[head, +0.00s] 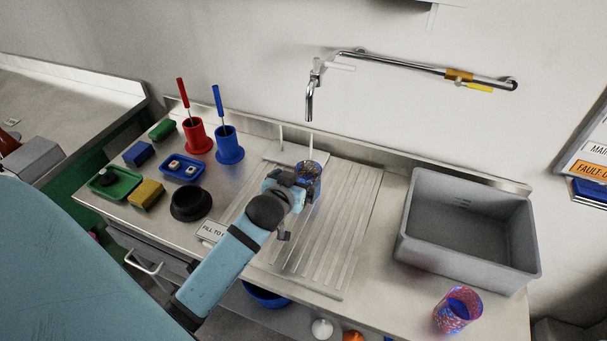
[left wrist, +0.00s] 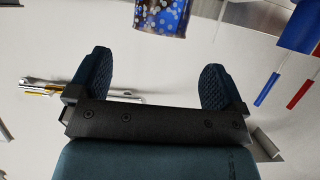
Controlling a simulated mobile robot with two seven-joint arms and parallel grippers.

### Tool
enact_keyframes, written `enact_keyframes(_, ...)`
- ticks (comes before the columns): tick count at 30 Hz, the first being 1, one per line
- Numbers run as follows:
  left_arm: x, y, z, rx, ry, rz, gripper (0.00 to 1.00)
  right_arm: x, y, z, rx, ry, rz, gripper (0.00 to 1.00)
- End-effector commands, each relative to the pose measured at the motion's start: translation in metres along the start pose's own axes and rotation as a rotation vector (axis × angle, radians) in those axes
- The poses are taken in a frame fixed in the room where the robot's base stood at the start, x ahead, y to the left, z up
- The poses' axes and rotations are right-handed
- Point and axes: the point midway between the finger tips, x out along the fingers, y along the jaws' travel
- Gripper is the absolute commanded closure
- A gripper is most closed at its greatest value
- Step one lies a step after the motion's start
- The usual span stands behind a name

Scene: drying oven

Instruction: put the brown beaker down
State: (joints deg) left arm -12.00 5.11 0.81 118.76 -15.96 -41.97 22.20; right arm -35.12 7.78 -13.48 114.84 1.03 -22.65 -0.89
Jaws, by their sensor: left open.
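A speckled blue and brown beaker (head: 309,182) stands on the ribbed drainboard (head: 345,215) below the tap in the head view, apparently upright. My left gripper (head: 291,186) is at its near left side and hides part of it. In the left wrist view the beaker (left wrist: 163,16) shows at the top edge, cut off by the frame. It lies beyond the open, empty fingers of my left gripper (left wrist: 156,70) there, with a gap visible. My right gripper is not in view.
A grey basin (head: 410,250) and a pink and blue speckled beaker (head: 444,318) are at the right. A black round holder (head: 191,203), red pot (head: 197,137), blue pot (head: 229,148) and small trays are at the left. The tap (head: 310,100) hangs above the drainboard.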

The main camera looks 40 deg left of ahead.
Motion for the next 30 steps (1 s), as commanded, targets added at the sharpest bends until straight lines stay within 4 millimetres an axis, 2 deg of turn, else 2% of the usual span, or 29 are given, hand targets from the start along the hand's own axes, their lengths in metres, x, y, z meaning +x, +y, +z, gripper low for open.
enact_keyframes(3, -0.018, 0.0, 0.001, -0.001, 0.0, 0.0, 0.04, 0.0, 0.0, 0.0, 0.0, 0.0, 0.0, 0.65)
enact_keyframes(7, -0.028, 0.0, 0.0, 0.001, 0.0, 0.0, 0.04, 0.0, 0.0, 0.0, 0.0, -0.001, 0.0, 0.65)
enact_keyframes(25, -0.03, 0.0, 0.0, 0.001, 0.0, 0.001, 0.04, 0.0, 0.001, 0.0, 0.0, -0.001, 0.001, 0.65)
enact_keyframes(28, -0.038, 0.008, 0.007, 0.025, -0.021, 0.034, 0.04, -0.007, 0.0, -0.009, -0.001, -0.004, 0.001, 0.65)
enact_keyframes(30, -0.053, 0.024, 0.022, 0.068, -0.054, 0.096, 0.04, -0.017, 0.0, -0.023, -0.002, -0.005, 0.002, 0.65)
